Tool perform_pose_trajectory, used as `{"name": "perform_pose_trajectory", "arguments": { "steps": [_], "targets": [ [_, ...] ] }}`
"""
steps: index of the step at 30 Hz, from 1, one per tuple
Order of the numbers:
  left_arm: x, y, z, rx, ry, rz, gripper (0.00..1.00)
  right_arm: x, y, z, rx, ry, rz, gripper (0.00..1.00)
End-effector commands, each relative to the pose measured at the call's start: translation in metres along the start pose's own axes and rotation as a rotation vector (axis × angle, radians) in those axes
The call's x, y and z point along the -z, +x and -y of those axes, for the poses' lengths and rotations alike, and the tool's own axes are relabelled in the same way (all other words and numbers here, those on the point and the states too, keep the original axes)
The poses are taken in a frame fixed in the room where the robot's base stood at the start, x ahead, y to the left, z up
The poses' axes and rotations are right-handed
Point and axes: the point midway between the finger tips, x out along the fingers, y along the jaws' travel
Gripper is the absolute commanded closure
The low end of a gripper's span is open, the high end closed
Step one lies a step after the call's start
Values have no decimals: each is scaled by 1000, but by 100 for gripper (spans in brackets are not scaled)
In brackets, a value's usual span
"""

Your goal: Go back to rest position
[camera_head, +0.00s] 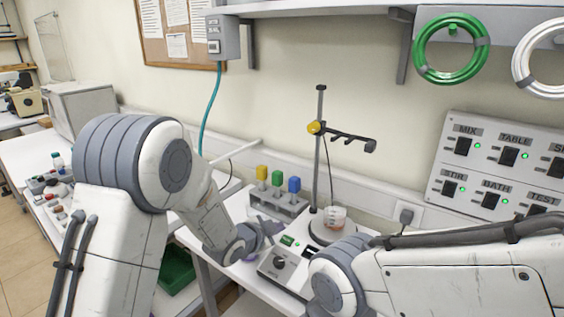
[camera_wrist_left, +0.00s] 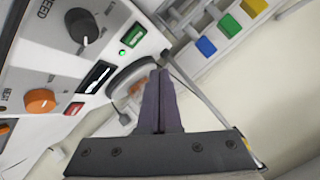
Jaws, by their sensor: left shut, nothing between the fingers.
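My left gripper (camera_head: 268,232) is at the left front of the hotplate stirrer in the head view. In the left wrist view its two dark fingers (camera_wrist_left: 159,100) are pressed together with nothing between them. My right arm comes in from the right in the head view, but its gripper is not visible there. The hotplate stirrer (camera_head: 283,264) stands on the white bench. Its dark and orange knobs and lit green switch show in the left wrist view (camera_wrist_left: 120,52). A small beaker (camera_head: 335,215) stands on its plate, under a stand with a clamp (camera_head: 345,136).
A grey rack (camera_head: 272,204) with yellow, green and blue-capped items stands behind the stirrer. A switch panel (camera_head: 500,165) is on the right wall. A green bin (camera_head: 177,270) is below the bench.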

Motion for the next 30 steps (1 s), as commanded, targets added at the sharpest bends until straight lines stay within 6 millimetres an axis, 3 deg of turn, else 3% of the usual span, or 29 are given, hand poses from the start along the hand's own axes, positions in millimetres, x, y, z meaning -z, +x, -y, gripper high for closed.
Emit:
{"name": "perform_pose_trajectory", "arguments": {
  "steps": [5,11,15,18,21,25,30],
  "targets": [
    [20,-48,-31,-96,-134,192,100,0,0,0,0,0,0,32],
    [24,-143,-96,-243,-354,485,100,0,0,0,0,0,0,32],
    [21,-220,-144,-351,-486,683,100,0,0,0,0,0,0,32],
    [17,-267,-171,-417,-549,801,100,0,0,0,0,0,0,32],
    [14,-300,-188,-463,-583,884,100,0,0,0,0,0,0,32],
    [12,-320,-198,-491,-603,936,100,0,0,0,0,0,0,32],
    [11,-322,-199,-494,-606,946,100,0,0,0,0,0,0,32]
  ]
}}
